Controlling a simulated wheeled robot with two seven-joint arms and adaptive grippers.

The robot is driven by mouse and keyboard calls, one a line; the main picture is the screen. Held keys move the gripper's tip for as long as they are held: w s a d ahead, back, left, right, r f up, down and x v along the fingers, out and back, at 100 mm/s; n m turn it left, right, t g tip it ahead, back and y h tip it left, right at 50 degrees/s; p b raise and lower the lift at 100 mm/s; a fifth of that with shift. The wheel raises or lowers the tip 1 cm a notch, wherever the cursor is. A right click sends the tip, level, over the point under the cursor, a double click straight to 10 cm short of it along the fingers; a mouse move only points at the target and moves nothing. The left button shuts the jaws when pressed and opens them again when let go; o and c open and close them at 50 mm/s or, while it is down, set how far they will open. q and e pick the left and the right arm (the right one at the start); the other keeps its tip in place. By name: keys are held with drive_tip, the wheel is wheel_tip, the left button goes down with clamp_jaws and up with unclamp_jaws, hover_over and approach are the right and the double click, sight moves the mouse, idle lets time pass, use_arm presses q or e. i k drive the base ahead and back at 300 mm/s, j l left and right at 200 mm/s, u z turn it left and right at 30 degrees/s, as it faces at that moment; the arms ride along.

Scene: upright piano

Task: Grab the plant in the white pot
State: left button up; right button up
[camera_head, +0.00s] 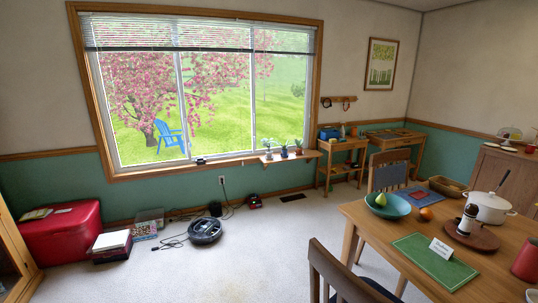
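Three small potted plants stand in a row on a narrow wooden shelf (291,158) below the right end of the window. The left plant (268,154) has a pale pot that looks white. The middle plant (284,152) has a dark blue pot. The right plant (299,148) is small, and its pot colour is hard to tell. The plants are far across the room, and no gripper is near them. Neither of my grippers is in view.
A wooden dining table (350,211) with dishes fills the right foreground, with a chair (335,275) at its near side. A robot vacuum (205,230) and cables lie on the carpet. A red chest (65,230) stands left. Carpet between vacuum and table is clear.

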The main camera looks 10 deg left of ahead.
sight(269, 154)
drive_tip(key=i+j+u, duration=0.35)
drive_tip(key=i, duration=0.15)
drive_tip(key=i+j+u, duration=0.15)
drive_tip(key=i+u, duration=0.2)
drive_tip(key=i, duration=0.15)
drive_tip(key=i+j+u, duration=0.2)
drive_tip(key=i, duration=0.55)
drive_tip(key=i+z, duration=0.4)
drive_tip(key=i, duration=0.45)
drive_tip(key=i+l+z, duration=0.1)
drive_tip(key=i+z, duration=0.3)
drive_tip(key=i+j+z, duration=0.1)
drive_tip(key=i+z, duration=0.35)
drive_tip(key=i+l+z, duration=0.1)
drive_tip(key=i+z, duration=0.2)
drive_tip(key=i, duration=0.6)
drive_tip(key=i+l+u, duration=0.2)
drive_tip(key=i+l, duration=0.2)
drive_tip(key=i+l+u, duration=0.2)
drive_tip(key=i+l, duration=0.2)
drive_tip(key=i+l+u, duration=0.2)
drive_tip(key=i+l, duration=0.15)
drive_tip(key=l, duration=0.2)
